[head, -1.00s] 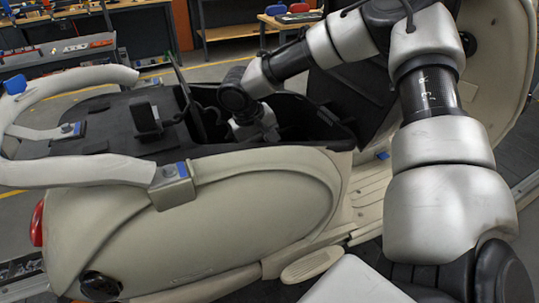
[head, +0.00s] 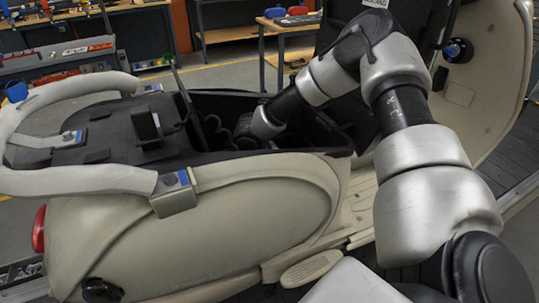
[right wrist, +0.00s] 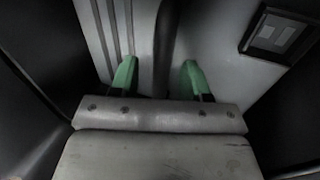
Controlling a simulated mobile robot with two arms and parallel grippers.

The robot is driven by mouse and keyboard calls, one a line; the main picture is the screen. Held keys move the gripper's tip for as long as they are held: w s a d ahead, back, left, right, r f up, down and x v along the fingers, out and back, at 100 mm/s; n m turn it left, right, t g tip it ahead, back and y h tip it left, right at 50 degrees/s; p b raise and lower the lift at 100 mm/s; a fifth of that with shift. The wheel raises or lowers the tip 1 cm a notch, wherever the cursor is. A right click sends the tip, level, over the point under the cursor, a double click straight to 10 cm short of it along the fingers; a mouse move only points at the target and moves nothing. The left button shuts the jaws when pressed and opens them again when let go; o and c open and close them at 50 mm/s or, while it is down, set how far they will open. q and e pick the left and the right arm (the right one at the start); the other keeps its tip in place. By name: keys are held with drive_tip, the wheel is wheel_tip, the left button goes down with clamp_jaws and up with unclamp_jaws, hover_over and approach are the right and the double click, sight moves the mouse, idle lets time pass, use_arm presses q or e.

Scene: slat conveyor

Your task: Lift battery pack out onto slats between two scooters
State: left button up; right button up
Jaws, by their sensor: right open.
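A beige scooter (head: 265,205) fills the middle of the head view, with its dark compartment open on top. My right arm reaches down into this compartment, and its gripper is hidden there in the head view. In the right wrist view a grey battery pack (right wrist: 212,42) with ribs and a small dark label lies below the gripper. A dark bar (right wrist: 166,45), seemingly its handle, runs between the green fingertips of my open right gripper (right wrist: 160,80). Gaps show on both sides of the bar. My left gripper is not in view.
Dark compartment walls (right wrist: 35,55) stand close on both sides of the gripper. A pale rail (head: 85,178) wraps the scooter's rear. The scooter's front shield (head: 490,75) rises at the right. Dark slats (head: 512,150) show beyond it. Workbenches stand in the background.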

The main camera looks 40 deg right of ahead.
clamp_jaws()
drive_tip(key=shift+w+r, duration=0.1)
drive_tip(key=shift+w, duration=0.05)
